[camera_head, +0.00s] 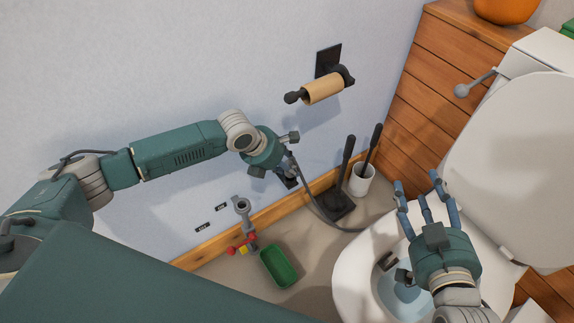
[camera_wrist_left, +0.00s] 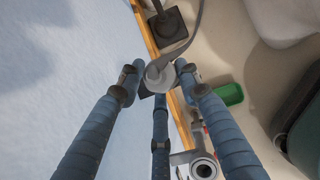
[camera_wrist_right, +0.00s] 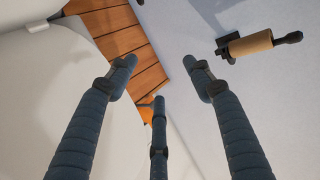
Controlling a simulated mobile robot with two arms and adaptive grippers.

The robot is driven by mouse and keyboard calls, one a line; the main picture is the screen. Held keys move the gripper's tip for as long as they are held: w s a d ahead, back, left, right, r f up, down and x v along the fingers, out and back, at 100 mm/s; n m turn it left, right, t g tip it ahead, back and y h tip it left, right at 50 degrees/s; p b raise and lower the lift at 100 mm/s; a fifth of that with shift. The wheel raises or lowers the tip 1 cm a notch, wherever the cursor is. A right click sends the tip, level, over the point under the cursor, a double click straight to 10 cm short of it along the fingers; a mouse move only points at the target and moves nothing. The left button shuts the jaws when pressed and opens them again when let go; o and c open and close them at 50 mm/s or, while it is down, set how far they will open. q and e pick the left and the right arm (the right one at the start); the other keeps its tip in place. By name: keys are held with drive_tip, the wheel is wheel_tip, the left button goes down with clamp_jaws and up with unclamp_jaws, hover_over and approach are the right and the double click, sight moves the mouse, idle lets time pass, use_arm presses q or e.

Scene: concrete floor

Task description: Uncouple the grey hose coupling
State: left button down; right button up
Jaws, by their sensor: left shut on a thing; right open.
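My left gripper (camera_head: 290,176) is shut on the grey hose coupling (camera_wrist_left: 160,76), which sits between its blue fingers with the grey hose (camera_wrist_left: 186,42) leading away from it. In the head view the hose (camera_head: 318,212) hangs from this gripper and curves towards the toilet. A grey pipe fitting (camera_head: 242,205) with an open round end stands by the wall. It also shows in the left wrist view (camera_wrist_left: 203,168), apart from the held coupling. My right gripper (camera_head: 423,192) is open and empty above the toilet, fingers spread.
A green tray (camera_head: 279,267) lies on the floor beside red and yellow valve parts (camera_head: 241,247). A black brush stand (camera_head: 338,205) and white holder (camera_head: 362,181) stand by the wall. The toilet (camera_head: 350,265) fills the right.

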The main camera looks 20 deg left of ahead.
drive_tip(key=shift+f, duration=0.1)
use_arm(q)
drive_tip(key=shift+p, duration=0.3)
use_arm(e)
drive_tip(key=f, duration=0.1)
drive_tip(key=s+f+g, duration=0.1)
drive_tip(key=shift+s+d+f, duration=0.15)
drive_tip(key=shift+d+f, duration=0.15)
drive_tip(key=shift+f, duration=0.1)
drive_tip(key=shift+s+d+f+g, duration=0.1)
drive_tip(key=shift+s+f+g, duration=0.1)
drive_tip(key=shift+f+g, duration=0.2)
idle(0.7)
use_arm(q)
drive_tip(key=shift+p, duration=0.3)
use_arm(e)
drive_tip(key=shift+s+d+f+g+h, duration=0.2)
drive_tip(key=shift+s+f+g+h, duration=0.15)
drive_tip(key=shift+f, duration=0.25)
drive_tip(key=shift+s+d+f+g+h, duration=0.15)
drive_tip(key=shift+s+d+f+g, duration=0.1)
drive_tip(key=shift+s+f, duration=0.25)
drive_tip(key=shift+w+a+r, duration=0.1)
drive_tip(key=shift+w+r, duration=0.05)
drive_tip(key=shift+w, duration=0.05)
